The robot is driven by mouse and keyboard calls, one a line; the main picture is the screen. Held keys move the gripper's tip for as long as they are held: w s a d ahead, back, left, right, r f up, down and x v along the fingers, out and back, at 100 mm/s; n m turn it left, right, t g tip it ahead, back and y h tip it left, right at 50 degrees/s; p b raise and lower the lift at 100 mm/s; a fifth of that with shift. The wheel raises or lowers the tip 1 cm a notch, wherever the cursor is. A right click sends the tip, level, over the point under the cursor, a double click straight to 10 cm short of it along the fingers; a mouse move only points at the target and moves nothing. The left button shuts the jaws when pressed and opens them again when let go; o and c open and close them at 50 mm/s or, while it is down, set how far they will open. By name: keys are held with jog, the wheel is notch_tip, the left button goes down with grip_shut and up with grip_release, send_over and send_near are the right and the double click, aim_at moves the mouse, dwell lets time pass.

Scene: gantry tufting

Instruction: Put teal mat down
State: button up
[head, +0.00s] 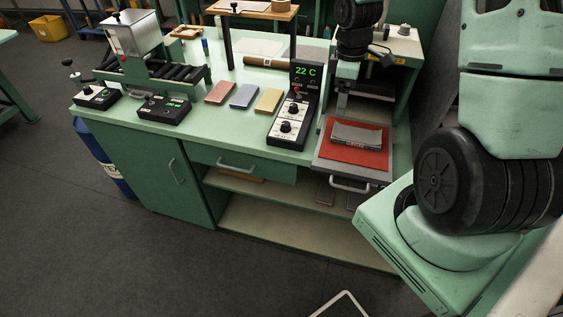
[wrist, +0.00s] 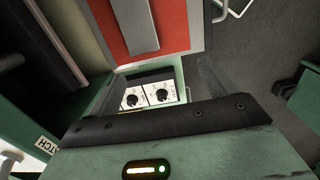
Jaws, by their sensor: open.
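No mat of a clear teal colour shows. A grey slab (head: 357,135) lies flat on a red sheet (head: 352,152) in the pulled-out tray (head: 325,163) at the right end of the bench. The slab (wrist: 136,25) and the red sheet (wrist: 180,30) also show at the top of the wrist view. My gripper (head: 343,110) hangs at the tray's back left in the head view, near the slab's back edge. In the wrist view my gripper (wrist: 158,68) is open with nothing between its fingers. Part of the fingers is hard to make out.
The controller with dials (head: 291,115) and a "22 C" display stands just left of the tray. Pink (head: 220,92), blue-violet (head: 243,96) and yellow (head: 268,100) pads lie on the green bench. A roller unit (head: 150,72) stands at left. The drawer handle (head: 350,187) juts out in front.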

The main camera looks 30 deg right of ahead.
jog(key=a+r, duration=0.4)
jog(key=a, duration=1)
jog(key=s+a+r, duration=0.2)
jog(key=s+a, duration=0.7)
jog(key=s+a+r, duration=0.3)
jog(key=s+a, duration=0.7)
jog(key=shift+s+a+r+y, duration=0.2)
jog(key=shift+a+r+y, duration=0.1)
jog(key=shift+y, duration=0.1)
